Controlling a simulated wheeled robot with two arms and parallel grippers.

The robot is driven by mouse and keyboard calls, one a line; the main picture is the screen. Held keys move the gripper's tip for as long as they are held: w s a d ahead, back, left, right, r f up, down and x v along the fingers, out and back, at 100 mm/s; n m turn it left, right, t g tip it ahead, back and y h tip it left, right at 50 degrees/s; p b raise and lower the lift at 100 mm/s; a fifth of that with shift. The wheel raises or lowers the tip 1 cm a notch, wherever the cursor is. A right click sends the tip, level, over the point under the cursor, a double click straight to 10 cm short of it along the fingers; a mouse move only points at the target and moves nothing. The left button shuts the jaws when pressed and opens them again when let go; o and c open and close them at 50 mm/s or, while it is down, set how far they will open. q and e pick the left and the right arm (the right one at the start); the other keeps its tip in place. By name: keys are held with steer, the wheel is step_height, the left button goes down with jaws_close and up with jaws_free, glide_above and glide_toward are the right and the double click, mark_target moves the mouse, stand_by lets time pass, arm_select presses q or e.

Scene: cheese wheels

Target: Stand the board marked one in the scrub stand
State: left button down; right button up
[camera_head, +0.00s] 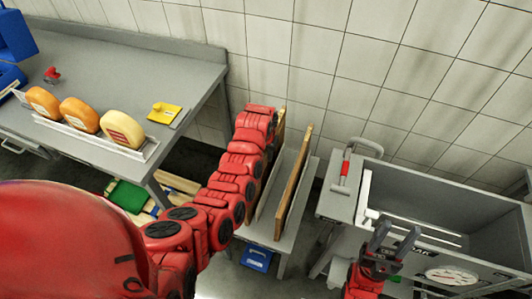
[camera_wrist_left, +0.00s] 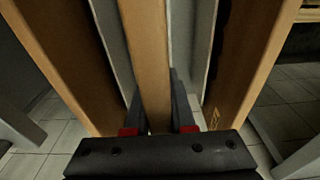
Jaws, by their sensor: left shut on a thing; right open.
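My left gripper (camera_wrist_left: 157,95) is shut on a wooden board (camera_wrist_left: 146,45), seen edge-on in the left wrist view. That board is between two pale upright dividers, with another board (camera_wrist_left: 58,55) to its left and a third board (camera_wrist_left: 252,60) to its right. One board (camera_head: 294,182) stands upright there, right of the arm. A dark mark shows on the right-hand board in the wrist view, but I cannot read any number. My right gripper (camera_head: 393,238) is open and empty near the sink unit.
A grey sink unit (camera_head: 475,215) with a red-handled tool (camera_head: 343,172) on its left end stands at the right. A table (camera_head: 180,70) with cheese wheels (camera_head: 80,115) and a yellow item (camera_head: 165,112) is at the left. A blue bin (camera_head: 257,258) is below the stand.

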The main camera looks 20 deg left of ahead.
arm_select(q)
steer(key=shift+w+f+b, duration=0.1)
steer(key=shift+f+b, duration=1.35)
steer(key=shift+f, duration=1.05)
steer(key=c, duration=0.7)
jaws_free()
